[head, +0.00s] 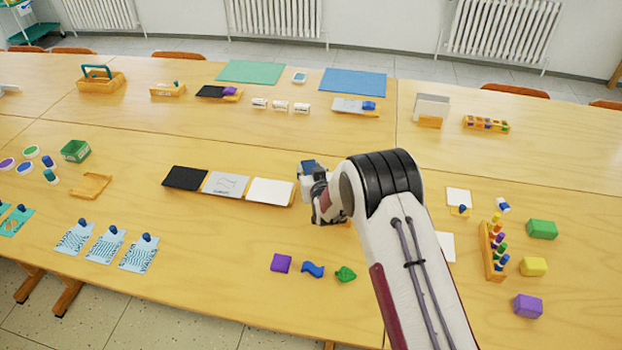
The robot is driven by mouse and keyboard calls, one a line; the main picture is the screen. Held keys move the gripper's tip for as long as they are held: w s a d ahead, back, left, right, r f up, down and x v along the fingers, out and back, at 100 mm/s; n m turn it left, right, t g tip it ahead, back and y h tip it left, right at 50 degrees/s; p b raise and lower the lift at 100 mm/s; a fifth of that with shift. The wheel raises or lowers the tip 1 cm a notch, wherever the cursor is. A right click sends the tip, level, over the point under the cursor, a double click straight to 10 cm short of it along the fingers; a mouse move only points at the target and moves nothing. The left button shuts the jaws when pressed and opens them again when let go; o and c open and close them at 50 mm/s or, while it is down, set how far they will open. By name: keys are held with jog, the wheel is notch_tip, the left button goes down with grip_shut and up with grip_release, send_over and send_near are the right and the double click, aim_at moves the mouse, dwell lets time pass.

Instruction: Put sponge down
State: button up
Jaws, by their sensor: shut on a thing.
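My gripper (316,192) is in the middle of the head view, above the table and just right of the white board. It is shut on a small block with a blue top and a pale side (308,167), which appears to be the sponge. The block shows at the gripper's upper left side. The wrist and arm hide part of the gripper, and I cannot see the fingertips clearly. The block appears to be above the wooden table (230,225), but its exact height is hard to tell.
Black (185,178), grey (227,184) and white boards (270,191) lie left of my gripper. Purple (281,263), blue (313,270) and green pieces (346,274) lie in front. An orange peg rack (493,262) and coloured blocks stand right. Bare table lies behind the boards.

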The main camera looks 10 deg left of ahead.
jog(key=shift+f, duration=1.85)
jog(key=shift+f, duration=0.1)
jog(key=o, duration=0.8)
jog(key=shift+s+d+r, duration=0.15)
jog(key=shift+s+r, duration=0.15)
jog(key=shift+s, duration=0.05)
jog(key=shift+v, duration=3.3)
